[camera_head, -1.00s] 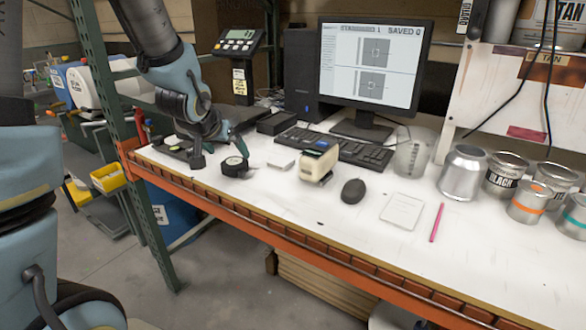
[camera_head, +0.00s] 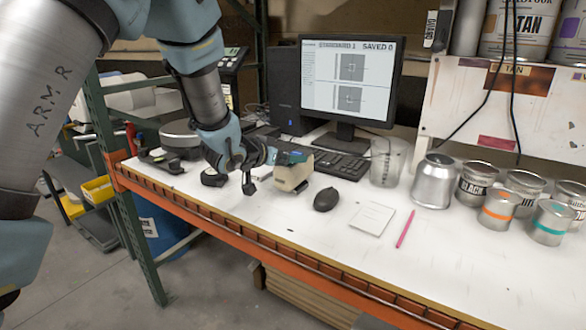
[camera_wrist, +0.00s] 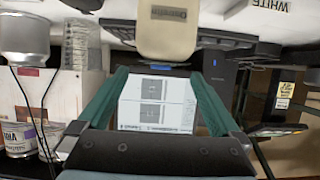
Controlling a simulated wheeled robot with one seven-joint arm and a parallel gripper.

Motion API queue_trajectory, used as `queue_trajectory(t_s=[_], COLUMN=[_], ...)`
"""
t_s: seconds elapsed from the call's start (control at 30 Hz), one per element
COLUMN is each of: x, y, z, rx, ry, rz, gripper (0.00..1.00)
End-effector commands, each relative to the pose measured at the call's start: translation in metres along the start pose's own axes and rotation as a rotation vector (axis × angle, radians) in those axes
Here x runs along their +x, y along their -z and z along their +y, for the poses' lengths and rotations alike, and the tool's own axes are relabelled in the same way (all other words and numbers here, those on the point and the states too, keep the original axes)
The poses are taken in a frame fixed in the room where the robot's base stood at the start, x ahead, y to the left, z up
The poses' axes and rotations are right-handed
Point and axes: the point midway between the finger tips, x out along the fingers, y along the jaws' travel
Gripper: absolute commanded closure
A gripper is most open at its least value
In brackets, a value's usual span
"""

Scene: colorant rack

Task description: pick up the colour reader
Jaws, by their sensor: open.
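The colour reader is a small cream block with a dark, partly green top (camera_head: 291,176). It stands on the white bench in front of the keyboard. In the wrist view its cream body (camera_wrist: 168,36) shows at the top centre, beyond the fingertips. My gripper (camera_head: 268,168) is low over the bench, just left of the reader, and partly overlaps it in the head view. In the wrist view the two teal fingers (camera_wrist: 158,76) are spread wide with nothing between them. I cannot tell whether a finger touches the reader.
A black mouse (camera_head: 326,199), a paper pad (camera_head: 371,218) and a pink pencil (camera_head: 405,229) lie to the right. Behind are the keyboard (camera_head: 345,167), monitor (camera_head: 347,80) and a clear beaker (camera_head: 388,162). Paint cans (camera_head: 499,209) stand far right. A black tape measure (camera_head: 213,178) sits left.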

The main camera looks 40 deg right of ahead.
Motion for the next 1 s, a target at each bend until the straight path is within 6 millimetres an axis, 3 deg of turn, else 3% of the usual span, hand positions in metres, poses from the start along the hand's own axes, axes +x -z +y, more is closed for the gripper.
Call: queue_trajectory(t_s=[0.17, 0.5, 0.83, 1.0], x=[0.010, 0.049, 0.054, 0.054], y=[0.001, -0.001, -0.002, -0.002], z=[0.000, -0.002, -0.003, -0.003], rx=[0.000, 0.000, 0.000, 0.000], ry=[-0.001, 0.000, 0.001, 0.001], rz=[-0.002, -0.002, 0.000, 0.000], gripper=[0.00, 0.00, 0.00, 0.19])
